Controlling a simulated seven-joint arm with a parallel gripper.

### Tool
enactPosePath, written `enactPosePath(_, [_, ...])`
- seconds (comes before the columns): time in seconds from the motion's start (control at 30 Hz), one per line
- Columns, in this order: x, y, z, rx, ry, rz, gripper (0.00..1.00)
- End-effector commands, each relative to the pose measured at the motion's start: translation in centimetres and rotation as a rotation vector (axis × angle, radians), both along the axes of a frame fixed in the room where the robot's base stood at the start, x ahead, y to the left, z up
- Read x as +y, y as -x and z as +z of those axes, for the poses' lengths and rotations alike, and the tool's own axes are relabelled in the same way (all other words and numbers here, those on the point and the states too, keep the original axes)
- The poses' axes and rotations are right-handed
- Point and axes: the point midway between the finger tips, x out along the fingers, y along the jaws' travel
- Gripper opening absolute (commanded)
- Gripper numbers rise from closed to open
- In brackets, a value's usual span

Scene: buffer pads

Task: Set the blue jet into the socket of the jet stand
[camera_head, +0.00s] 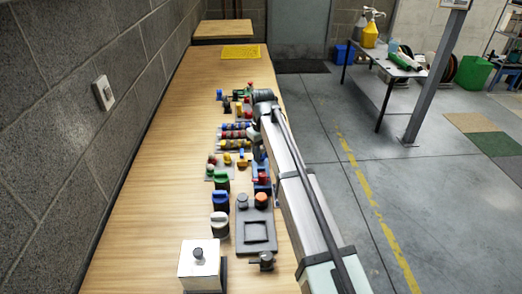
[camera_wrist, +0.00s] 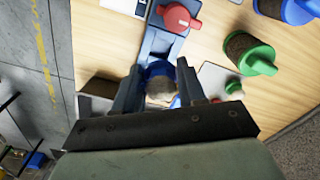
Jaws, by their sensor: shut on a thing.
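In the wrist view my gripper (camera_wrist: 158,84) is shut on the blue jet (camera_wrist: 157,69), a short round blue piece with a grey-brown end. The jet sits between the two dark fingers, its lower part hidden. Just beyond it is a long blue-grey stand (camera_wrist: 154,44), which I take to be the jet stand. A red round piece with a knob (camera_wrist: 178,17) is at the far part of this stand. I cannot tell whether the jet touches the stand, and no empty socket is clearly visible. In the head view the stand (camera_head: 262,188) is beside my arm, which hides much of the gripper.
A green-capped piece (camera_wrist: 255,60) and a blue one (camera_wrist: 285,10) lie right of the stand in the wrist view. In the head view, several coloured knobs (camera_head: 235,132) stand in rows, with a dark grey tray (camera_head: 256,246) and a white box (camera_head: 199,266) nearer. The table's left side is clear.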

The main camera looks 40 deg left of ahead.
Motion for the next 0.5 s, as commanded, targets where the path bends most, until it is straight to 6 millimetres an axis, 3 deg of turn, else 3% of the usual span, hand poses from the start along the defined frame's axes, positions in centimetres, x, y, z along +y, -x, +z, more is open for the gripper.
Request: enactPosePath(0.5, [0.0,0.0,-4.1,0.000,0.001,-0.001,0.10])
